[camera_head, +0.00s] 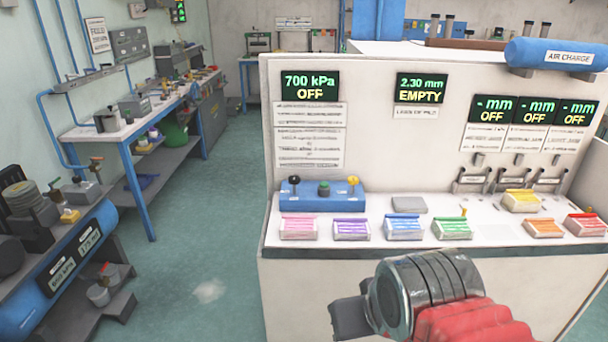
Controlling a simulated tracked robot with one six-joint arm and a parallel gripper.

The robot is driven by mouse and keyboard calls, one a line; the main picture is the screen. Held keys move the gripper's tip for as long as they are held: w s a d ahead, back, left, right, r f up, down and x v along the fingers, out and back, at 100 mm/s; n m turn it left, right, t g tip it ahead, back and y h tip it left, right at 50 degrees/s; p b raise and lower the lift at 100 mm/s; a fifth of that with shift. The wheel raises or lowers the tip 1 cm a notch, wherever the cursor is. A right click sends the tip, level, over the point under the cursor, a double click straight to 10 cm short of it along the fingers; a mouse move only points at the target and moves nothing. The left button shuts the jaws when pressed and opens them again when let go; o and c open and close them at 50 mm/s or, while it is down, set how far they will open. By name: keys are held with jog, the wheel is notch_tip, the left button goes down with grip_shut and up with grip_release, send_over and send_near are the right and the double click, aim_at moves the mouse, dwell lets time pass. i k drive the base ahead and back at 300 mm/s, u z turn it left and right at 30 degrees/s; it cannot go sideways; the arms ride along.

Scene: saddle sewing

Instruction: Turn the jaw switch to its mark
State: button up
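My gripper (350,316) is low in the picture, in front of the white bench, at the end of my grey and red arm. Only a dark block of it shows; its fingertips and any gap between them cannot be made out. A blue control box (322,194) stands on the bench ledge, above and left of my gripper and apart from it. It carries a black-knobbed lever (294,181), a green button (324,188) and a yellow-knobbed lever (353,182). I cannot tell which control is the jaw switch, and no mark for it is readable.
Displays read 700 kPa OFF (310,86) and 2.30 mm EMPTY (421,88); several at right read OFF. Colored thread packs, including a pink one (299,227), line the ledge. Metal clamps (472,181) stand at right. Open floor (205,240) lies left of the bench.

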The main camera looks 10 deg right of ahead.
aim_at(294, 180)
jog(key=u, duration=0.05)
jog(key=i, duration=1)
jog(key=z, duration=0.05)
